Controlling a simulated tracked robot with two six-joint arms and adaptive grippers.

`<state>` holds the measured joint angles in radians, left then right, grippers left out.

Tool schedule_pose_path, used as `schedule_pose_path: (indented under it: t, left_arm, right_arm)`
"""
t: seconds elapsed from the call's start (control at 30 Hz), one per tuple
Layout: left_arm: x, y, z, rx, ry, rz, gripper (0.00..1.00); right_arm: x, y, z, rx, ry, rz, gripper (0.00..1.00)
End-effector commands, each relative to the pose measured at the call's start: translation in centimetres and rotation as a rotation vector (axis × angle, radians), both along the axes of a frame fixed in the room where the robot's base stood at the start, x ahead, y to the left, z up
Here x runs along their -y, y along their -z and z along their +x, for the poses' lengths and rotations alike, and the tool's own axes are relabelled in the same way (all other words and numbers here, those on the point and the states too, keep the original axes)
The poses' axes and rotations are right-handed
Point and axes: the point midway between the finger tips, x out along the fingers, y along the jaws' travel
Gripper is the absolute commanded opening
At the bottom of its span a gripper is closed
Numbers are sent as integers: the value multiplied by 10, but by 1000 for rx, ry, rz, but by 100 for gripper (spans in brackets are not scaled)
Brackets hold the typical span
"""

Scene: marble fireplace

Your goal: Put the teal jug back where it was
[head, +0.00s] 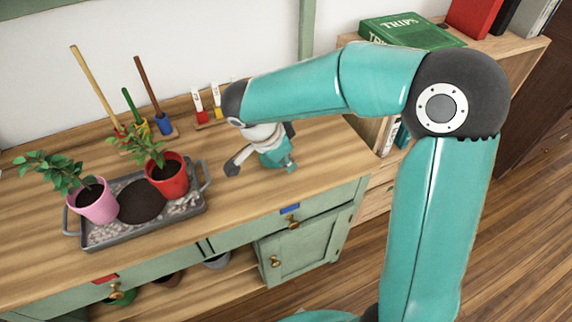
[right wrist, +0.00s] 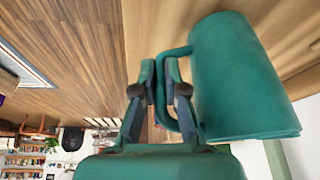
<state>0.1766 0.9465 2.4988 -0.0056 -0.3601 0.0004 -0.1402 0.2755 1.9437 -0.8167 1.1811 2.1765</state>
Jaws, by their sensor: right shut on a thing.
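The teal jug (right wrist: 240,80) fills the right side of the right wrist view, with its handle toward the fingers. My right gripper (right wrist: 160,76) is shut on the handle, one dark finger on each side. In the head view my right gripper (head: 286,160) is low over the right part of the wooden tabletop (head: 328,160). My own arm covers much of that spot, and I cannot clearly tell jug from gripper there. Whether the jug's base touches the wood is hidden. My left gripper is not in view.
A grey tray (head: 98,236) with a pink pot (head: 94,207) and a red pot (head: 168,182) stands to the left. Tools with long handles stand behind it. A green book (head: 405,30) lies on a shelf at the back right. Tabletop in front of the gripper is clear.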

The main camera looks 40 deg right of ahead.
Motion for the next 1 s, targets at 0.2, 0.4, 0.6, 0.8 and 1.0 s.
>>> schedule_pose_path:
  t: [0.2, 0.4, 0.6, 0.8, 1.0]
  left_arm:
    - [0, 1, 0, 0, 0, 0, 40]
    - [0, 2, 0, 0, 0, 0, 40]
    - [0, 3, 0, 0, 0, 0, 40]
    - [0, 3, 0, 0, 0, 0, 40]
    - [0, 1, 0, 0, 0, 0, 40]
  right_arm:
    - [0, 15, 0, 2, 1, 0, 0]
    - [0, 14, 0, 2, 1, 0, 0]
    - [0, 16, 0, -1, 1, 1, 29]
    - [1, 16, -1, -1, 1, 1, 36]
    - [1, 14, -1, -1, 1, 1, 36]
